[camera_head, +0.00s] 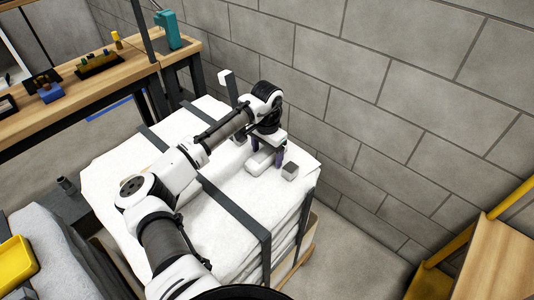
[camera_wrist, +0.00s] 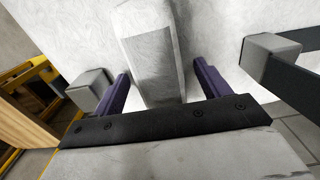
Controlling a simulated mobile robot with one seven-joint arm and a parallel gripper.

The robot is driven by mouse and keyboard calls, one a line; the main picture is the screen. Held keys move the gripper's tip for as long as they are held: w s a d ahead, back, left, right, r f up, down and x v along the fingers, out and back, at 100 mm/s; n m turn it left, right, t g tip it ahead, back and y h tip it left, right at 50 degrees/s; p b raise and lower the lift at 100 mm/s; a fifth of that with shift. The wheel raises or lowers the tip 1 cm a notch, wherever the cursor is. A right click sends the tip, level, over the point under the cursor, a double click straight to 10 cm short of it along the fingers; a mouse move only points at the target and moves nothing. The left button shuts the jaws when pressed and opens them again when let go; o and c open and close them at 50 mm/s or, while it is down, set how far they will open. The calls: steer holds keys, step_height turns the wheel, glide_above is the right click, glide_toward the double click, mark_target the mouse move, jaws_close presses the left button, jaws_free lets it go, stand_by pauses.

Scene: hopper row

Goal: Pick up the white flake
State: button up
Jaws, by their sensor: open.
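A pale, long block that looks like the white flake (camera_wrist: 152,52) lies on a white strapped stack (camera_head: 120,165). In the wrist view it extends between the two purple fingers of my gripper (camera_wrist: 161,70). The fingers are apart, one on each side of the block, and I see no firm contact. In the head view my gripper (camera_head: 268,152) points down over the far right part of the stack. The pale block (camera_head: 259,163) shows just below it there, partly hidden by the gripper.
A small grey cube (camera_head: 290,170) sits right of the gripper; it also shows in the wrist view (camera_wrist: 90,90). Dark straps (camera_head: 236,212) cross the stack. A block wall (camera_head: 370,120) stands close behind. A wooden bench (camera_head: 60,112) with small items is at left.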

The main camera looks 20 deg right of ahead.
mark_target(267, 152)
steer(key=c, duration=1)
steer(key=shift+r, duration=0.1)
steer(key=shift+c, duration=0.2)
step_height(267, 152, up, 20)
steer(key=b, duration=0.2)
steer(key=shift+s, duration=0.1)
